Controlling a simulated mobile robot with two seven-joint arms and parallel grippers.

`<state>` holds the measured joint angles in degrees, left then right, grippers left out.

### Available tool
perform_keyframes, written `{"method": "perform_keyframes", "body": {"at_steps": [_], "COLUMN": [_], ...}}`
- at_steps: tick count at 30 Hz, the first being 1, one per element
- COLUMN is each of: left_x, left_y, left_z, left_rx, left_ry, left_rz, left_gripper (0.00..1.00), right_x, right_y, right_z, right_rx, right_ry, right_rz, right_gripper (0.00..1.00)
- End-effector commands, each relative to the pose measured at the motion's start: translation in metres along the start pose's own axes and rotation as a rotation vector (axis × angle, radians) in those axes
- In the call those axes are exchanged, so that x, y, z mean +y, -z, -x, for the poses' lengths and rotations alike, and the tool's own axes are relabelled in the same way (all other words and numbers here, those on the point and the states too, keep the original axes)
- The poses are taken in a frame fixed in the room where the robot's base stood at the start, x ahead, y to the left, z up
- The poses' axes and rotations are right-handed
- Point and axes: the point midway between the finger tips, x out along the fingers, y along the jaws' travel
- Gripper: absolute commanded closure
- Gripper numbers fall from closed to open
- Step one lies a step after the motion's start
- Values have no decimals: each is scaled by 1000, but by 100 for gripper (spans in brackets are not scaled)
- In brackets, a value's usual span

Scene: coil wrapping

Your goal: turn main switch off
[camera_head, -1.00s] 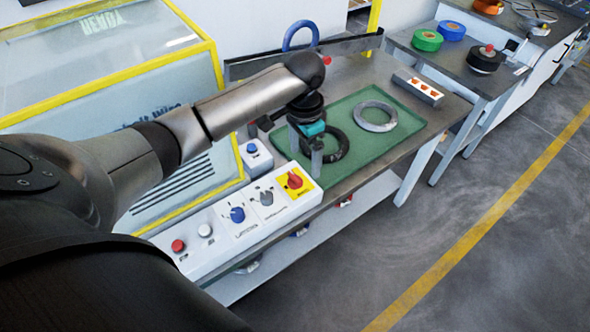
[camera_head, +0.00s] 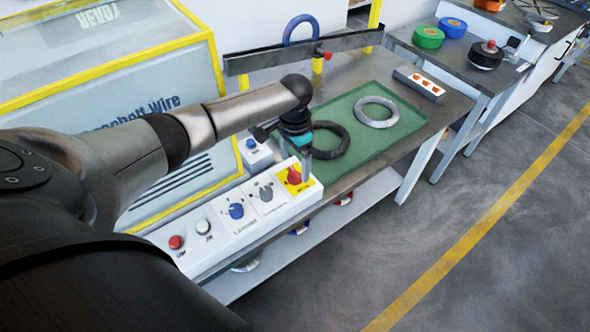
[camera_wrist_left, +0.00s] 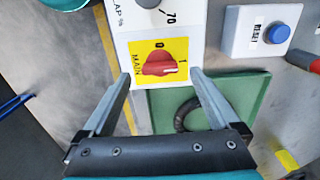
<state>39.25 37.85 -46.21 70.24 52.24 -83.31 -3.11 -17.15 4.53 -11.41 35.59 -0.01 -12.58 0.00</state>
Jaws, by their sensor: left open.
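The main switch is a red rotary knob (camera_head: 294,175) on a yellow plate at the far right end of the white control panel (camera_head: 222,232). In the left wrist view the knob (camera_wrist_left: 159,65) lies lengthwise across the picture, in line with the "1" mark on its right; the "0" mark is above it. My left gripper (camera_head: 295,169) is open just over the switch. In the left wrist view its fingers (camera_wrist_left: 160,75) stand apart on either side of the knob, with nothing held. Contact with the panel cannot be told.
The panel also carries a grey knob (camera_head: 266,193), a blue knob (camera_head: 236,211), a white button (camera_head: 204,228) and a red button (camera_head: 176,242). A blue reset button box (camera_wrist_left: 262,32) stands close by. A green mat (camera_head: 395,135) holds a black coil (camera_head: 341,139) and a grey coil (camera_head: 377,112).

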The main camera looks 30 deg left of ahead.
Motion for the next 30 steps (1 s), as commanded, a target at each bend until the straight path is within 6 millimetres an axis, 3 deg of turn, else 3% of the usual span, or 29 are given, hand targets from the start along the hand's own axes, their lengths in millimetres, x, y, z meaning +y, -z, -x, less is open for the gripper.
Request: {"method": "perform_keyframes", "body": {"at_steps": [6, 16, 30], "left_x": [0, 0, 0], "left_y": [0, 0, 0], "left_z": [-23, -26, -26], "left_rx": [0, 1, 1], "left_ry": [-1, 0, -1], "left_rz": [-1, -1, -1], "left_gripper": [5, 5, 57], "right_x": [-2, -2, -2], "right_y": [0, -1, -1], "right_z": [-6, -6, -6], "right_rx": [0, -1, -2], "right_ry": [2, 2, 2], "right_rz": [-1, -1, 0], "right_gripper": [50, 50, 50]}}
